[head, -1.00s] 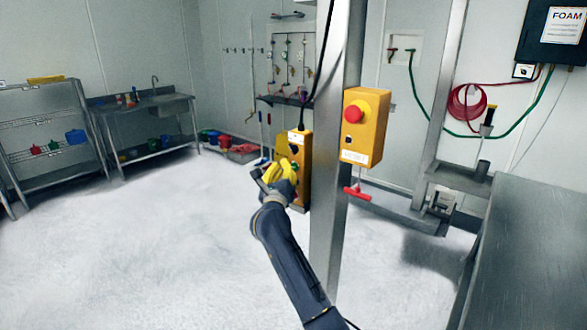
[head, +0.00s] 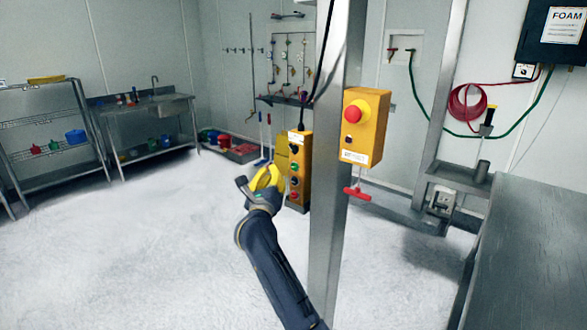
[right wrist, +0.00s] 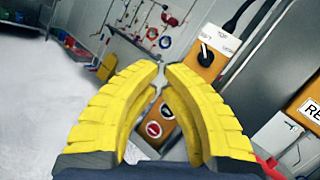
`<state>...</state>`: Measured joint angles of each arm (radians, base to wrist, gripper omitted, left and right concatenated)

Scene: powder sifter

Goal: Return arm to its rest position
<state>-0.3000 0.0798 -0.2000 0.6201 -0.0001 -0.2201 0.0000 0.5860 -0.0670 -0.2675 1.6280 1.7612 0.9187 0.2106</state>
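My right gripper (head: 272,172) has yellow ridged fingers and is held in the air, just left of the hanging yellow control pendant (head: 301,167). A gap shows between the gripper and the pendant. In the right wrist view the fingers (right wrist: 164,72) curve together with their tips almost meeting. Nothing is held between them. The pendant shows behind the fingers there, with a black selector knob on its face (right wrist: 205,56) and red and black buttons lower down. In the head view its column of buttons is uncovered. My left gripper is in neither view.
A steel post (head: 333,230) stands right of the pendant and carries a yellow box with a red button (head: 364,127) and a red T-handle (head: 357,194). A steel table (head: 540,250) fills the lower right. The white floor (head: 130,250) at left is clear.

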